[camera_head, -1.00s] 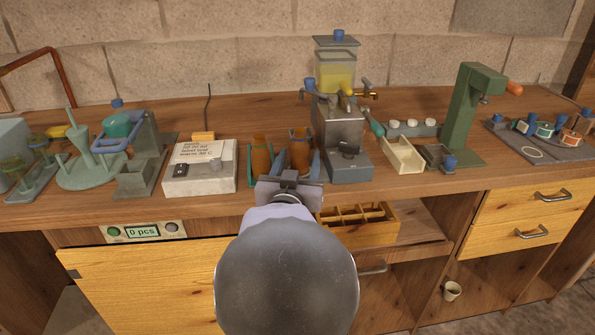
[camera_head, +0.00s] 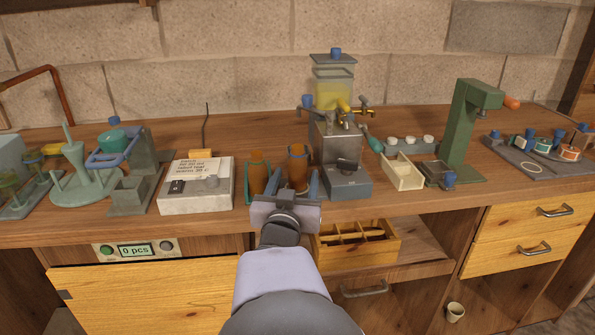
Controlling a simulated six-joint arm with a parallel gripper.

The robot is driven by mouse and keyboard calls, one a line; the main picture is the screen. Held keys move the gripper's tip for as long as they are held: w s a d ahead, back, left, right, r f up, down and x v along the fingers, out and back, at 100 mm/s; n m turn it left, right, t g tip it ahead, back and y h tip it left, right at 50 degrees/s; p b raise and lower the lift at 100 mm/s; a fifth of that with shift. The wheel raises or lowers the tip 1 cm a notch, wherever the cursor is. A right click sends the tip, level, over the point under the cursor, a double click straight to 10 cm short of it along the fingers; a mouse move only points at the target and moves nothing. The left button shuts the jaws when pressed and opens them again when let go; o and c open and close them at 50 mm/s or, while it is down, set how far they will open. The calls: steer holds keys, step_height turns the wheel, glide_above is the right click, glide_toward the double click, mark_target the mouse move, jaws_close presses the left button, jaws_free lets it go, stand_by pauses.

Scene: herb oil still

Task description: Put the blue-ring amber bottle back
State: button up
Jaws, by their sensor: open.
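Two amber bottles stand side by side near the front of the bench. The left amber bottle (camera_head: 258,170) is in a green-sided holder. The right amber bottle (camera_head: 298,158) stands just left of the grey machine. I cannot tell whether the fingers touch that bottle. My gripper's body hides the bottle's base.
A machine with a yellow tank (camera_head: 334,95) stands close right of the bottles. A white box (camera_head: 197,200) with writing is to the left. A divided wooden tray (camera_head: 378,247) sits below the bench edge. A green press (camera_head: 471,130) stands farther right.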

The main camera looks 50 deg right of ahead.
step_height(320, 180, up, 15)
steer(key=d+g+y+p, duration=0.2)
steer(key=d+p, duration=0.1)
steer(key=p, duration=2.2)
steer(key=g+y+p, duration=0.2)
steer(key=y+p, duration=0.2)
steer(key=p, duration=0.6)
glide_above(299, 162)
steer(key=s, duration=0.2)
step_height(299, 162, down, 5)
steer(key=a+f+y, duration=0.2)
steer(key=a+f, duration=0.1)
steer(key=shift+a, duration=0.15)
steer(key=shift+x, duration=1)
steer(key=shift+w, duration=0.1)
